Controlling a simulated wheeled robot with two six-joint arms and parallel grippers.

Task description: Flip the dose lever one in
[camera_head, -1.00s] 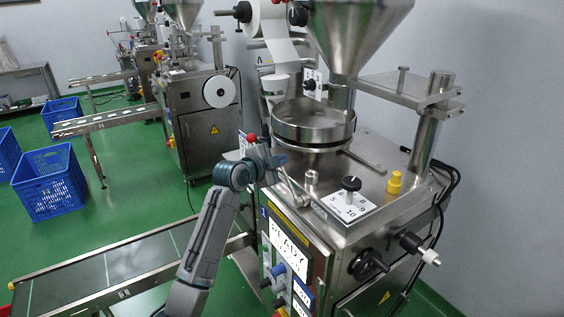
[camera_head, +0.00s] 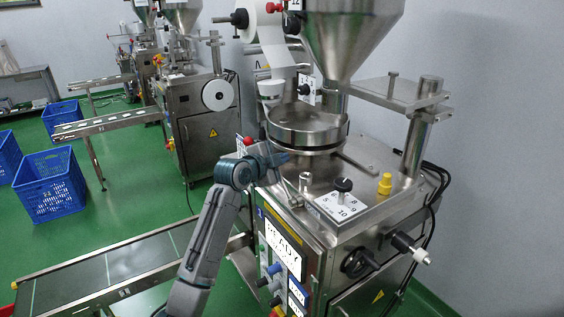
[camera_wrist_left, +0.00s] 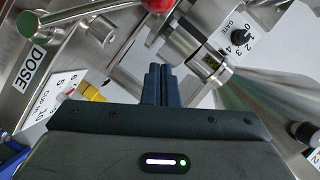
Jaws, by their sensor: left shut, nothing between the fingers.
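The dose lever shows in the left wrist view as a metal rod with a round ball end (camera_wrist_left: 30,23), at the upper left near the DOSE label (camera_wrist_left: 31,67). In the head view the lever (camera_head: 291,192) is small and partly hidden by my gripper. My left gripper (camera_head: 280,160) is over the front left edge of the near machine's top, close to the lever. In the left wrist view its fingers (camera_wrist_left: 160,84) are together and hold nothing, apart from the ball end in the picture. My right gripper is not in view.
The near machine carries a bowl (camera_head: 306,131), a hopper (camera_head: 348,38), a black dial (camera_head: 343,185) and a yellow knob (camera_head: 385,183). A red knob (camera_wrist_left: 157,6) is beyond my fingers in the wrist view. A conveyor (camera_head: 107,269) extends left; blue crates (camera_head: 48,185) stand on the floor.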

